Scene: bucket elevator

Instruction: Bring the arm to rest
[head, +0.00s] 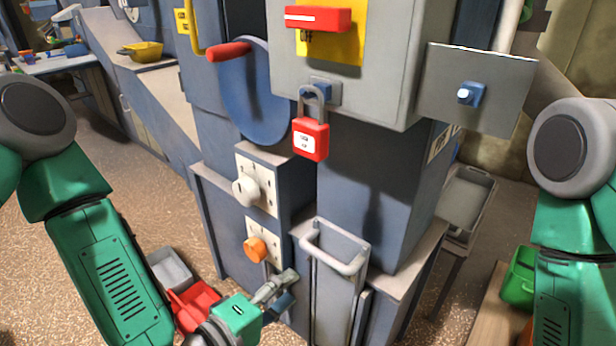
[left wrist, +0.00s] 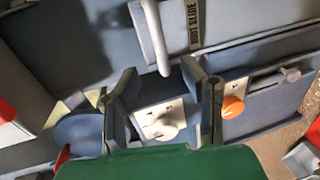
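My left arm (head: 110,270) hangs bent at the left of the head view. My left gripper (head: 281,292) is at the bottom, in front of the blue-grey machine and close to its orange knob (head: 255,249). In the left wrist view the two fingers of my left gripper (left wrist: 163,88) stand apart with nothing held. The white knob (left wrist: 160,126) shows between them, and the orange knob (left wrist: 233,107) lies to the right of them; I cannot tell the distance. My right arm (head: 575,270) hangs at the right edge, and its gripper is out of view.
The grey cabinet has a red switch handle (head: 318,18) and a hanging red padlock (head: 310,138). A blue wheel (head: 255,95) with a red grip is beside it. A pale bar handle (head: 335,250) projects near my left gripper. A green bin (head: 519,280) is near my right arm.

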